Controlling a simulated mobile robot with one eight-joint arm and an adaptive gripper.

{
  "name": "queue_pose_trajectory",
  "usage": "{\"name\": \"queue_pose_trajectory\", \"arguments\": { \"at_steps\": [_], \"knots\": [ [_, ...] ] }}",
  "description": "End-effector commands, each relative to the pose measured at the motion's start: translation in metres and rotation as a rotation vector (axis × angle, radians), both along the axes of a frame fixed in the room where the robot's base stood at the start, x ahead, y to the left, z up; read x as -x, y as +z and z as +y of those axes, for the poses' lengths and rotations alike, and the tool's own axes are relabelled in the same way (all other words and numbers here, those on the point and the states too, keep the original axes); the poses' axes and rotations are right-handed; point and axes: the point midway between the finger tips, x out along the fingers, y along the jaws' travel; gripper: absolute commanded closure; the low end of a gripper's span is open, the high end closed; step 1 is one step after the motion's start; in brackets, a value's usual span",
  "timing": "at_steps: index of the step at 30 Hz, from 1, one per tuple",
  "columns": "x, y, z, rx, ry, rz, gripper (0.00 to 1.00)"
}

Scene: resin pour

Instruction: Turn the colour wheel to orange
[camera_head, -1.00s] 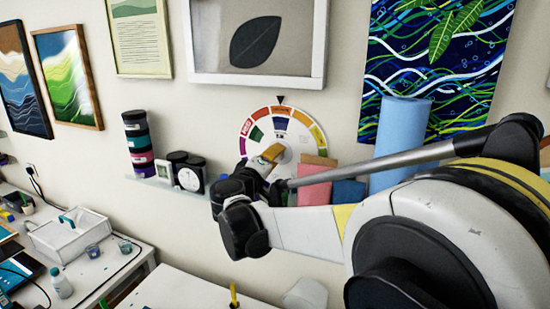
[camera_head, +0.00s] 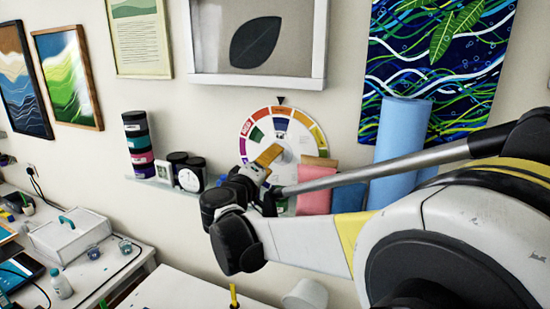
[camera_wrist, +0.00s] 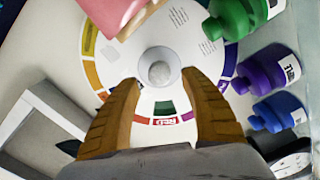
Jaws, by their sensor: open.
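The colour wheel (camera_head: 305,135) is a white disc with a ring of coloured segments, mounted on the wall. A black pointer (camera_head: 281,100) sits above it, with a red-orange segment under it; its exact label is too small to read. The segment marked RED is at the wheel's left in the head view and at the bottom in the wrist view. A pale round knob (camera_wrist: 160,72) is at the wheel's centre. My gripper (camera_wrist: 159,80) is open, its two brown fingers to either side of the knob; I cannot tell whether they touch it. In the head view, my gripper (camera_head: 268,157) covers the wheel's lower left.
A shelf below the wheel holds stacked jars (camera_head: 137,142), a round dial (camera_head: 188,179) and a pink block (camera_head: 315,192). The wrist view shows green (camera_wrist: 232,18), purple (camera_wrist: 262,72) and blue (camera_wrist: 277,112) bottles close to the wheel. A blue roll (camera_head: 400,140) stands at right.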

Motion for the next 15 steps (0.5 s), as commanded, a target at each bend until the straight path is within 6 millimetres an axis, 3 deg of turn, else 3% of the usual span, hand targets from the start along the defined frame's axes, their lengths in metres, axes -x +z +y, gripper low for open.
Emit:
{"name": "queue_pose_trajectory", "arguments": {
  "at_steps": [7,15],
  "knots": [
    [0.053,0.000,0.020,0.000,0.003,0.000,0.47],
    [0.079,0.000,0.029,0.001,0.001,0.000,0.47]
  ]
}}
